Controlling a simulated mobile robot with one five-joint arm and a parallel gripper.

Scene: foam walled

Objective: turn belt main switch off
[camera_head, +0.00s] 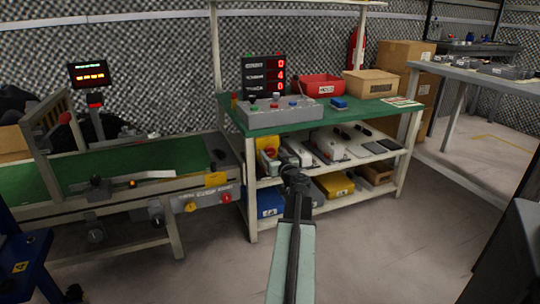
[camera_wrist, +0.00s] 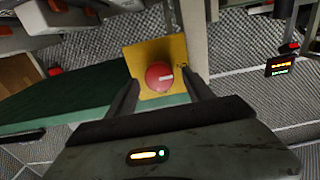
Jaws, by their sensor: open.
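A yellow square plate (camera_wrist: 143,56) with a round red knob (camera_wrist: 158,77) is in the wrist view; I take it to be the belt main switch. The knob has a short white mark. In the head view a yellow and red switch (camera_head: 270,151) beside the green bench's front left leg looks like the same one. My gripper (camera_head: 291,172) is in front of it in the head view. In the wrist view my gripper (camera_wrist: 162,80) is open, with one finger on each side of the knob. I cannot tell whether they touch it.
The green bench (camera_head: 290,119) has loaded shelves below. The conveyor (camera_head: 140,158) is at the left, with a red knob (camera_head: 227,198) and a yellow knob (camera_head: 190,207) on its side. A lit display (camera_head: 88,75) stands behind it.

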